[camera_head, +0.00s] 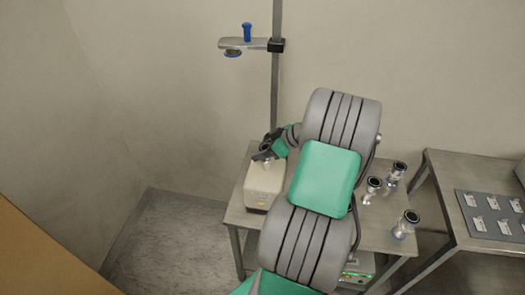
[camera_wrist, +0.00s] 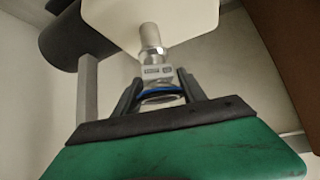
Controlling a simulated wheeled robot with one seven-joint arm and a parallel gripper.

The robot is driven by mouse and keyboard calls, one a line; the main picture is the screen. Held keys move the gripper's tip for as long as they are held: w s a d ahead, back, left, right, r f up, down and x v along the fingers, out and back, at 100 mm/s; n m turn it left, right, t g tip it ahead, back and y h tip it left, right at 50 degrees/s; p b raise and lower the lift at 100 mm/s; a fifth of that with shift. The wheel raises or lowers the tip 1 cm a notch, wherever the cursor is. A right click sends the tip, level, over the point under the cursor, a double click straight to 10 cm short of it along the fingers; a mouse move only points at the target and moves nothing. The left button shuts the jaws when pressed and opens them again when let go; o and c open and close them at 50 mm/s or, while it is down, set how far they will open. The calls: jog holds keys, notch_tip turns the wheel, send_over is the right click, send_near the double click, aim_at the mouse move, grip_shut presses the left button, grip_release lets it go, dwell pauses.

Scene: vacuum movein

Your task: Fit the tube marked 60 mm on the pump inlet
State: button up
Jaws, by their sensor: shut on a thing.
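The beige pump (camera_head: 263,188) stands on the left of the metal table. My gripper (camera_head: 268,153) is just above the pump's top. In the wrist view my gripper (camera_wrist: 157,92) is shut on a short metal tube (camera_wrist: 157,73) with a blue ring and a small label too blurred to read. The tube's narrow end lines up with the metal inlet stub (camera_wrist: 150,36) under the pale pump body (camera_wrist: 150,12). They seem to meet, but I cannot tell whether the tube is seated. My arm hides part of the table.
A post (camera_head: 275,80) behind the pump carries a clamp arm (camera_head: 240,44) with a blue knob. A second table (camera_head: 455,215) with a labelled board is at right.

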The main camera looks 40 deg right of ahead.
jog(key=o, duration=1.5)
jog(key=shift+o, duration=0.2)
jog(key=b+v, duration=0.1)
jog(key=v, duration=0.7)
jog(key=shift+a, duration=0.1)
